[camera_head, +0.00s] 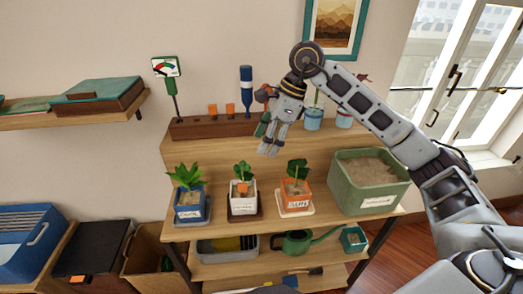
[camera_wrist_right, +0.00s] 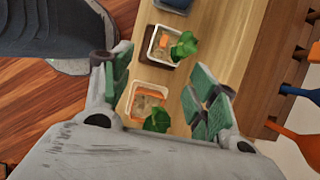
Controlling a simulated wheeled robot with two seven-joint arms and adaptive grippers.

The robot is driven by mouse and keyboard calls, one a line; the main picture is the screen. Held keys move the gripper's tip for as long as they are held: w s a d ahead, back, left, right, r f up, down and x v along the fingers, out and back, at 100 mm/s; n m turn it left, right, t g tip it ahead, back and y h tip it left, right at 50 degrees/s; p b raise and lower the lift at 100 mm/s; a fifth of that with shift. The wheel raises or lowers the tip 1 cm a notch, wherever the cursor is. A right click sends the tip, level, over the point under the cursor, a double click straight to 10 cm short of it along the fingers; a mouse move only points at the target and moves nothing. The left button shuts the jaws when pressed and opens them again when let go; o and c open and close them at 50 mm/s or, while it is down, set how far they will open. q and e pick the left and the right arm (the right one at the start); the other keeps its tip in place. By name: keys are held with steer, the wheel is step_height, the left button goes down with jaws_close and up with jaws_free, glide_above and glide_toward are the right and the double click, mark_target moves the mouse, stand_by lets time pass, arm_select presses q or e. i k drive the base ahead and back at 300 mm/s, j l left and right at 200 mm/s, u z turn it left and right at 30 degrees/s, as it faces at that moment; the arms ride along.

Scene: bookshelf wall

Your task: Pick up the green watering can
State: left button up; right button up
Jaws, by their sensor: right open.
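The green watering can (camera_head: 297,241) stands on the shelf below the tabletop, its spout pointing right and its handle at the left. My right gripper (camera_head: 268,150) is open and empty. It hangs above the tabletop, behind and above the white and orange pots, well apart from the can. In the right wrist view, its two green-padded fingers (camera_wrist_right: 160,100) are spread, with the orange pot (camera_wrist_right: 150,99) and the white pot (camera_wrist_right: 163,44) seen between and beyond them. The can does not show in the right wrist view. My left gripper is not in view.
The tabletop (camera_head: 225,154) holds a blue pot (camera_head: 189,206), a white pot (camera_head: 243,196), an orange pot (camera_head: 295,194) and a large green planter (camera_head: 368,180). A tool rack (camera_head: 205,128) stands behind.

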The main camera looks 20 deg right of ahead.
mark_target(295, 243)
steer(key=z, duration=1.3)
